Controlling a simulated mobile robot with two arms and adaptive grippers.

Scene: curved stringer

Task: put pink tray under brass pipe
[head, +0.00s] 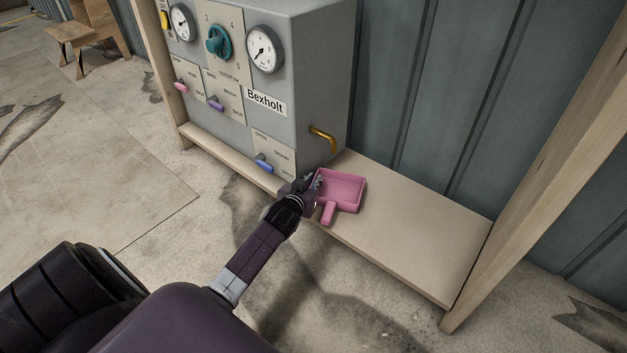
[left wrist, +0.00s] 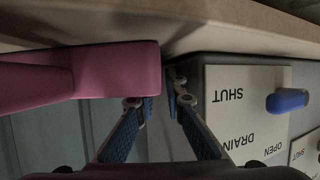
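The pink tray (head: 342,187) is a shallow square pan with a short handle. It appears to rest on the wooden shelf, its handle pointing toward the front edge. The brass pipe (head: 322,137) sticks out of the grey cabinet's right side, behind and above the tray's left part; the tray's main area lies in front of its end. My left gripper (head: 316,184) is at the tray's left wall. In the left wrist view the fingers (left wrist: 160,92) close in around the end wall of the tray (left wrist: 100,75); one fingertip is hidden behind it. My right gripper is not in view.
The grey cabinet (head: 322,70) has gauges, a teal knob and several levers; the blue drain lever (head: 263,163) is close to my left gripper. The wooden shelf (head: 430,235) is bare right of the tray. A wooden post (head: 540,170) bounds it on the right.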

